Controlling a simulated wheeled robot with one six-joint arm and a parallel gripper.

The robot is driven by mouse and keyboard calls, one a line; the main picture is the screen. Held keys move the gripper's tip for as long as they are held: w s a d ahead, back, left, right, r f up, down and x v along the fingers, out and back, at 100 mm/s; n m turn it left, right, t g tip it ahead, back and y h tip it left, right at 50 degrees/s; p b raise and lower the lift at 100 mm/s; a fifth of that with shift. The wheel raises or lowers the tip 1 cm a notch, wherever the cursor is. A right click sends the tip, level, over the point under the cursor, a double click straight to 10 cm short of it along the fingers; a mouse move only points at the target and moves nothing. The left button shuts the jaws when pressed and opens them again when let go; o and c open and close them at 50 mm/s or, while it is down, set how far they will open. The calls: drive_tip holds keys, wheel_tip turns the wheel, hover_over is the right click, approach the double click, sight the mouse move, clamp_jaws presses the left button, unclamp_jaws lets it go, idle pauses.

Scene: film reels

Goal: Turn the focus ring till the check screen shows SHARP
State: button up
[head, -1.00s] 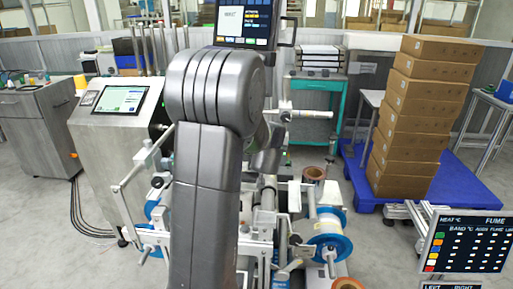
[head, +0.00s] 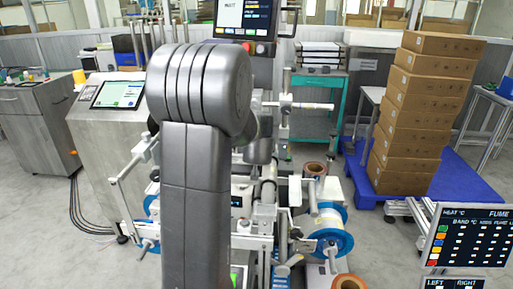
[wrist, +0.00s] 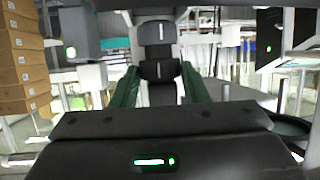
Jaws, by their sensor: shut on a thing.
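In the wrist view, the two dark green fingers of my gripper (wrist: 160,84) stand on either side of a dark cylinder with white marks, which appears to be the focus ring (wrist: 160,69). The gripper is shut on it. Further dark parts sit in line with it above. In the head view my own arm hides the gripper and the ring. A screen with a white panel (head: 229,14) stands at the top, and a small display (head: 237,201) shows beside my arm. I cannot read either, so I cannot tell which is the check screen or whether it says SHARP.
A machine with blue-flanged reels (head: 331,240) stands around my arm. A console with a tilted screen (head: 118,94) is at the left. Stacked cartons (head: 415,125) stand on a blue pallet (head: 362,180) at the right. A heat and fume panel (head: 468,236) is at the lower right.

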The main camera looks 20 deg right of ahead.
drive_tip(key=shift+w+a+m+g+h, duration=0.1)
drive_tip(key=shift+a+m+g+h, duration=0.15)
drive_tip(key=shift+m+g+h, duration=0.5)
drive_tip(key=shift+m+t+h, duration=0.25)
drive_tip(key=o, duration=1)
drive_tip(key=shift+d, duration=0.1)
